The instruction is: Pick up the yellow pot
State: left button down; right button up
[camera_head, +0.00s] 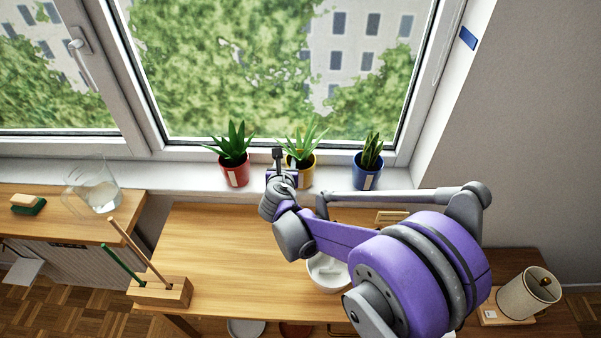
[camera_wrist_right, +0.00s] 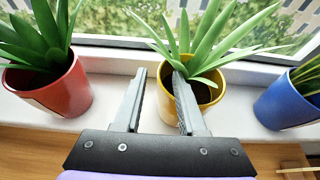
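The yellow pot (camera_head: 307,174) holds a spiky green plant and stands upright on the white windowsill, between a red and a blue pot. In the right wrist view the yellow pot (camera_wrist_right: 213,106) is just ahead, right of centre. My right gripper (camera_head: 285,160) is at the pot's left front side, partly hiding it. In the wrist view my right gripper (camera_wrist_right: 159,73) is open; its left finger is outside the pot and its right finger overlaps the pot's left rim. I cannot tell whether either finger touches it. My left gripper is not in view.
The red pot (camera_head: 234,170) stands left and the blue pot (camera_head: 367,171) right on the sill (camera_head: 203,176). The window is behind.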

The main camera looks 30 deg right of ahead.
jog(key=shift+w+d+f, duration=0.15)
jog(key=shift+w, duration=0.05)
jog(key=shift+s, duration=0.1)
grip_shut()
dwell(1.2)
